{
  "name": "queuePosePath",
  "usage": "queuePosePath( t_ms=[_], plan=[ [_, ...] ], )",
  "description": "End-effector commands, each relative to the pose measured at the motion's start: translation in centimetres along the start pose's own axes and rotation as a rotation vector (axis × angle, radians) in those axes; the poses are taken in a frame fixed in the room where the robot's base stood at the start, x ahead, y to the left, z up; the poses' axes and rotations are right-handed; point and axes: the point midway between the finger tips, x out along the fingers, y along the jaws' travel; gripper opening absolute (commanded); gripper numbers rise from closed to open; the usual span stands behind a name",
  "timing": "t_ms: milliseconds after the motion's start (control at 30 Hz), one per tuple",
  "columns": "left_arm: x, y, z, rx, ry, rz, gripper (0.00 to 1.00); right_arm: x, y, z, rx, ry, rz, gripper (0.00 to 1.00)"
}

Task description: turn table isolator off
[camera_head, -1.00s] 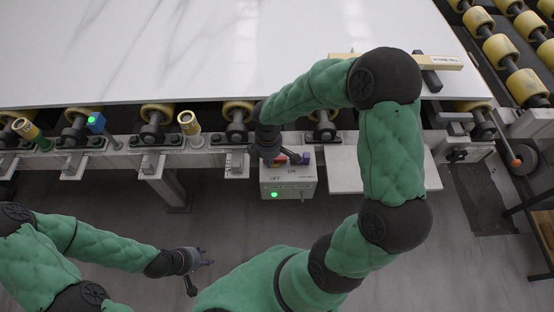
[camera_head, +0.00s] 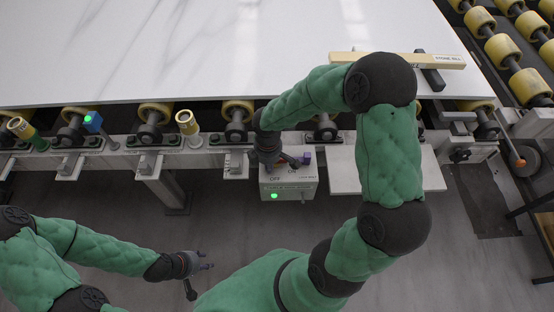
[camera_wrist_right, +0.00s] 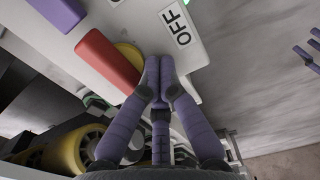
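The isolator is a pale box (camera_head: 300,187) hanging at the table's front edge, with a lit green lamp (camera_head: 274,195) and lettering on it. In the right wrist view its red handle (camera_wrist_right: 108,62) sits over a yellow disc (camera_wrist_right: 130,54), near the OFF label (camera_wrist_right: 176,22). My right gripper (camera_wrist_right: 160,63) has its purple fingertips together, close beside the red handle on the OFF label's side; whether they touch it is unclear. My left gripper (camera_head: 203,272) is low at the left, fingers spread, empty.
A large white slab (camera_head: 180,50) lies on the roller table. A purple block (camera_head: 306,158) is on the box's right.

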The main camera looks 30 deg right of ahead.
Motion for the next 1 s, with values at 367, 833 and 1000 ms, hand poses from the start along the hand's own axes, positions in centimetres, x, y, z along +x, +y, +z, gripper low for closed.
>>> queuePosePath(
  t_ms=[367, 833, 1000],
  plan=[
    [0.36, -0.13, -0.01, 0.000, 0.000, 0.000, 0.40, 0.60, -0.01, 0.01, 0.000, 0.000, 0.000, 0.00],
    [-0.25, 0.09, 0.00, 0.000, 0.000, 0.000, 0.40, 0.07, 0.04, -0.05, 0.000, 0.000, 0.000, 0.00],
    [-0.34, 0.12, 0.01, 0.000, 0.000, 0.000, 0.40, 0.05, 0.28, -0.32, 0.000, 0.000, 0.000, 0.00]
  ],
)
